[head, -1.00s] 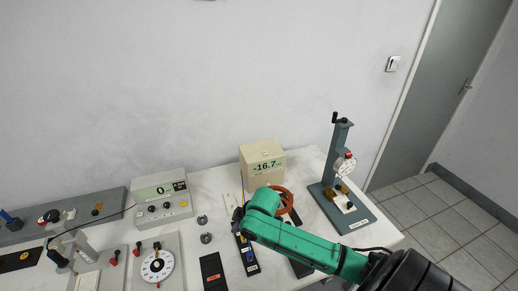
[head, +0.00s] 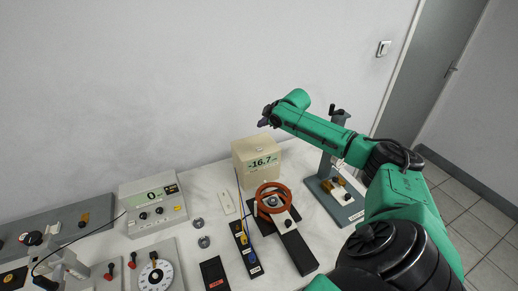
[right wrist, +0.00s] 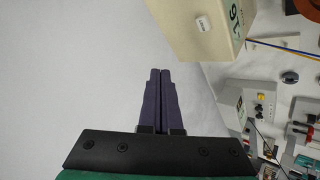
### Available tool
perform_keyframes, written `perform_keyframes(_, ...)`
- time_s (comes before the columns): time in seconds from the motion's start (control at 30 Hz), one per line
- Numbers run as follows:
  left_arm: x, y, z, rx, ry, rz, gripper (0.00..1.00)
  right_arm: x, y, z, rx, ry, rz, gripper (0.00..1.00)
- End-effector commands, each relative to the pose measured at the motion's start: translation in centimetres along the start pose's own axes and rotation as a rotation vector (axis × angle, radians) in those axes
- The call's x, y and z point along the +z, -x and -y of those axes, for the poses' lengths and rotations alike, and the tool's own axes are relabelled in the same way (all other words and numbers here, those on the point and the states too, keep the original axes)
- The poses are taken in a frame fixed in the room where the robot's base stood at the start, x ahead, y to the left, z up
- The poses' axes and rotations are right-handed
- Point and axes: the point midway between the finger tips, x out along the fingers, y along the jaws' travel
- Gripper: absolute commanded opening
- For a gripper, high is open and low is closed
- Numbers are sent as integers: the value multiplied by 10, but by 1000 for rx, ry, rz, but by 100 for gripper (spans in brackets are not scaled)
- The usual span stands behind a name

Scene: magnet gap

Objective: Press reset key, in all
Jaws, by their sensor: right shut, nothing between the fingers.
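A cream box (head: 258,172) with a display reading -16.7 stands at the back of the table. In the right wrist view the same box (right wrist: 190,35) fills the upper middle, and a small pale key or label (right wrist: 202,24) shows on one face; its lettering is too small to read. My right gripper (head: 266,114) is raised above the box in the head view, apart from it. In the right wrist view the gripper (right wrist: 160,72) is shut and empty, with its tips beside the box. My left gripper is not in view.
A grey meter (head: 152,204) reading 0 stands left of the box. An orange ring coil (head: 273,186) sits in front of it. A stand (head: 322,170) is at the right, partly behind my arm. A dial panel (head: 157,271) is at the front left.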

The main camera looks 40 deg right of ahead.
Motion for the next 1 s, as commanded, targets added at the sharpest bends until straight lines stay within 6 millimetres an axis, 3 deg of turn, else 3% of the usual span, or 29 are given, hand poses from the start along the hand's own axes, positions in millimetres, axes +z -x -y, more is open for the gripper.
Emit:
perform_keyframes(0.17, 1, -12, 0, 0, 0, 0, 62, 6, -8, 6, -1, 1, 0, 0)
perform_keyframes(0.6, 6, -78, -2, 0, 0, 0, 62, 35, -47, 36, -1, 0, 0, 0)
perform_keyframes(1.0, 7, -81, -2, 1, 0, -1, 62, 45, -62, 46, -1, 0, 1, 0)
